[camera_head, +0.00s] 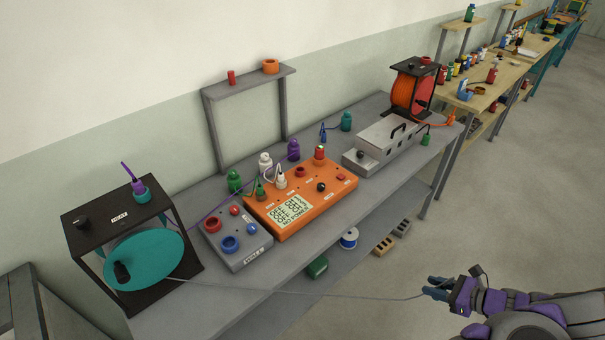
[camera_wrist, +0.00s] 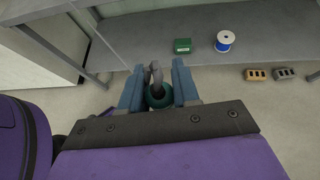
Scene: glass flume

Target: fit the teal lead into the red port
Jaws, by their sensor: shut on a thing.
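My gripper (camera_head: 436,289) is in front of the bench at the lower right, out over the floor. In the wrist view my gripper (camera_wrist: 158,88) is shut on the teal lead's plug (camera_wrist: 158,97), a dark teal round end with a grey loop. A thin grey cable runs from the teal reel (camera_head: 150,258) at the left to my gripper. A red ring-shaped port (camera_head: 213,225) sits on a small grey box (camera_head: 240,260) beside a blue port (camera_head: 230,243). The red port is well apart from my gripper. The orange box (camera_head: 318,208) also has a red ring (camera_head: 300,171).
The grey bench (camera_head: 300,245) carries several coloured plugs, a grey metal case (camera_head: 388,145) and an orange reel (camera_head: 410,92). A raised shelf (camera_head: 245,80) stands behind. Below are a green box (camera_wrist: 183,45), a blue-white spool (camera_wrist: 225,41) and bricks. Floor at the right is clear.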

